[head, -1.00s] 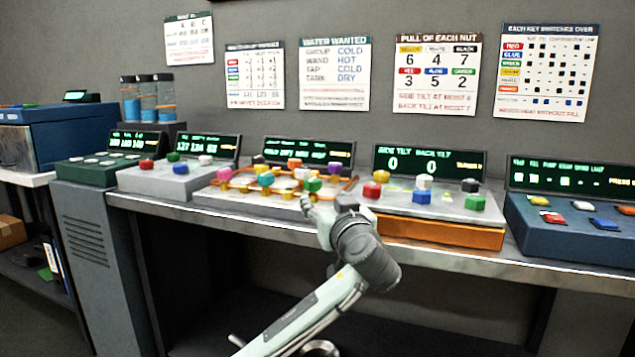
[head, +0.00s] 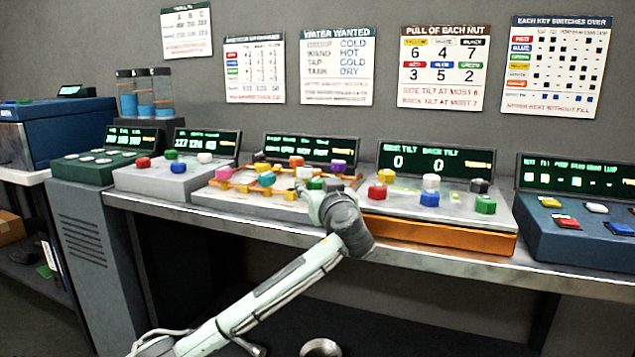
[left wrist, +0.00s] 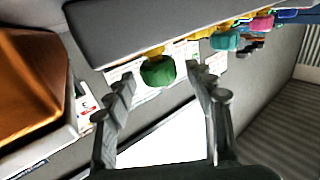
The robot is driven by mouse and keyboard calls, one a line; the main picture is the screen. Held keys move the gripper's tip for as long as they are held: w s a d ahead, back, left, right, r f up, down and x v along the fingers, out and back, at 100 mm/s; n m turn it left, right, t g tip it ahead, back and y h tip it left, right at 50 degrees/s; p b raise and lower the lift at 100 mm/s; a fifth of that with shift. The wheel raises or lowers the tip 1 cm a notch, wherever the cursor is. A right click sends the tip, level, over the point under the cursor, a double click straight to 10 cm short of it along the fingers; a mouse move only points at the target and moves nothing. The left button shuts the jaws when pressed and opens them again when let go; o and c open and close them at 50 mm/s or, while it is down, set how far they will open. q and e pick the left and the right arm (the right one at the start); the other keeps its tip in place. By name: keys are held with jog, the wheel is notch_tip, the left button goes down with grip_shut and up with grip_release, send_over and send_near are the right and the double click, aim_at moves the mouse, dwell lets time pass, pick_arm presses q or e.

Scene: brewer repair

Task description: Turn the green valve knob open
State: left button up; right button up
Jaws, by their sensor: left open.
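The green valve knob (head: 315,184) sits near the front right of the valve panel, just beyond my left gripper (head: 310,203) in the head view. In the left wrist view the green knob (left wrist: 158,71) shows between the two open fingertips of my left gripper (left wrist: 160,80). The fingers appear to straddle it, but I cannot tell whether they touch it. The valve panel (head: 225,198) has orange pipes and several other coloured knobs, among them a pink one (head: 223,173) and a teal one (head: 266,179). My right gripper is not in view.
A tilt panel (head: 400,203) with coloured nuts, one of them green (head: 485,204), stands right of the valve panel on an orange base. A grey console (head: 150,181) stands left. A blue key console (head: 545,230) is at far right. Wall charts hang behind.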

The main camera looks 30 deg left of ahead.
pick_arm(q)
jog(key=shift+w+a, duration=0.1)
jog(key=shift+a, duration=0.05)
jog(key=shift+c, duration=0.4)
jog(key=c, duration=1.1)
